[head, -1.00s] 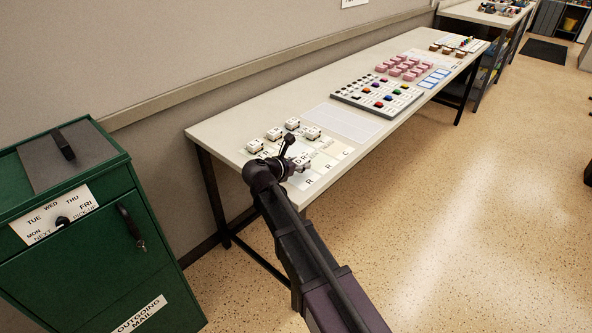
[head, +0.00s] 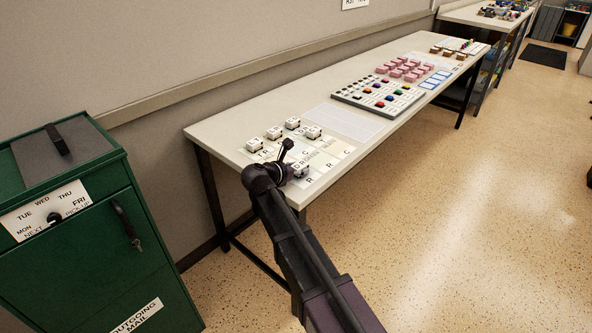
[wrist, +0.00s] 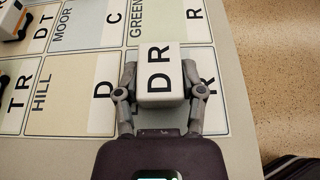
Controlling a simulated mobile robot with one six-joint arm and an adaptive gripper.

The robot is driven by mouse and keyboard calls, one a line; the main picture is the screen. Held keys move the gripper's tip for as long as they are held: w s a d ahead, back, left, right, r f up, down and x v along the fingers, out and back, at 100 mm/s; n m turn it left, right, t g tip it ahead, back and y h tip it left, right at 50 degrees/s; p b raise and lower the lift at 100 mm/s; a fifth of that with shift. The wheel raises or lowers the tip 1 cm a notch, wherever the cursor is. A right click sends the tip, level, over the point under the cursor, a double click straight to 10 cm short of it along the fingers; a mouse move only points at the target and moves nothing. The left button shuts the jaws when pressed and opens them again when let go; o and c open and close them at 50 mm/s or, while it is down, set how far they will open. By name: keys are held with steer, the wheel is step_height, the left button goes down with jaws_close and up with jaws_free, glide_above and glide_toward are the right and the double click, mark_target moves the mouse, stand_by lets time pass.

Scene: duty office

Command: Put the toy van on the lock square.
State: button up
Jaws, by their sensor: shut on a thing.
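My gripper (wrist: 160,88) is shut on a white toy van with "D R" on its roof (wrist: 159,72). One finger is on each side of it. In the head view the held van (head: 300,170) is partly hidden by my arm. It is over a board of lettered squares (head: 331,162) near the table's front edge. The wrist view shows squares marked MOOR (wrist: 66,25), HILL (wrist: 42,106) and GREEN (wrist: 138,22). No lock label can be read. I cannot tell whether the van touches the board.
Several other white vans (head: 273,133) stand along the board's back and left. A pale sheet (head: 345,122), a button panel (head: 378,95) and pink blocks (head: 409,68) lie farther along the table (head: 222,130). A green mail cabinet (head: 75,220) stands at left.

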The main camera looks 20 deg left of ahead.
steer(key=shift+f, duration=0.2)
steer(key=o, duration=1.1)
steer(key=shift+r, duration=0.25)
steer(key=shift+s+r, duration=0.1)
steer(key=shift+s, duration=0.15)
steer(key=p+v, duration=0.4)
steer(key=v, duration=0.5)
steer(key=shift+s+a+r, duration=0.2)
steer(key=shift+s, duration=0.1)
steer(key=shift+p+v, duration=0.3)
steer(key=shift+v, duration=0.55)
